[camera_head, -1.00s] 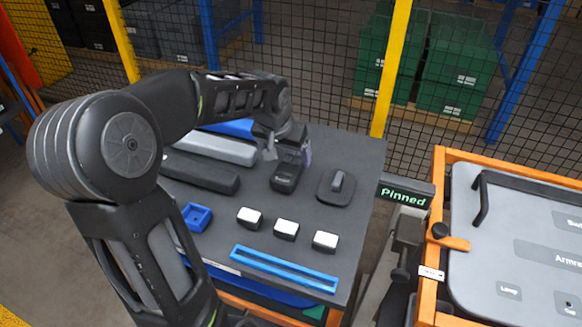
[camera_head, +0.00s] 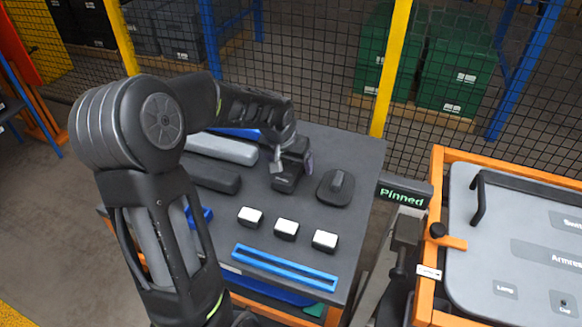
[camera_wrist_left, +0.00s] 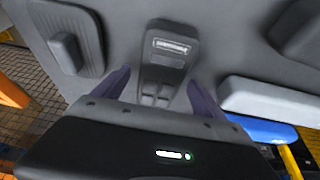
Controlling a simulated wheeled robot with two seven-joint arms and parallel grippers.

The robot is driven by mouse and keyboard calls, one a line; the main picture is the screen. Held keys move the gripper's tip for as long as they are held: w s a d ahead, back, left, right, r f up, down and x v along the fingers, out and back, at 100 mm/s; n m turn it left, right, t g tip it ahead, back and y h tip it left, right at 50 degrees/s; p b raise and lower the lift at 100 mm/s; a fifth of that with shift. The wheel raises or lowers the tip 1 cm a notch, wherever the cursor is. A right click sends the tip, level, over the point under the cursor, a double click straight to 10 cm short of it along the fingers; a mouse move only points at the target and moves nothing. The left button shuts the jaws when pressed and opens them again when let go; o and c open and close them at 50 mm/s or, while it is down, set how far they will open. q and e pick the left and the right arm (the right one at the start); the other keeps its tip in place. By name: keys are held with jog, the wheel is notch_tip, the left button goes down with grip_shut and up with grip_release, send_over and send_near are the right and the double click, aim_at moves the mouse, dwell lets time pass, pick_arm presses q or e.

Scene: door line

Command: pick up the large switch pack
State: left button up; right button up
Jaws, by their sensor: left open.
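The large switch pack, as I take it, is the dark block (camera_head: 285,183) on the dark grey table, partly hidden under my left gripper (camera_head: 292,166). In the left wrist view the pack (camera_wrist_left: 168,62) is dark grey, with a pale label at one end and small square buttons at the other. My left gripper is open, and its purple-grey fingers (camera_wrist_left: 158,84) show on either side of the pack's button end. I cannot tell whether they touch it. My right gripper is not in view.
A black base with a raised knob (camera_head: 335,187) lies right of the pack, and long dark and grey armrest-like pieces (camera_head: 222,148) lie left. Three white-topped blocks (camera_head: 286,229) and a blue rail (camera_head: 285,267) lie in front. An orange-framed grey panel (camera_head: 520,215) stands right, beside a "Pinned" sign (camera_head: 404,191).

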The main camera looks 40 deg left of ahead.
pick_arm(q)
jog(key=shift+f+b, duration=0.25)
jog(key=shift+b, duration=0.15)
dwell(0.5)
jog(key=shift+c, duration=0.5)
jog(key=c, duration=1.5)
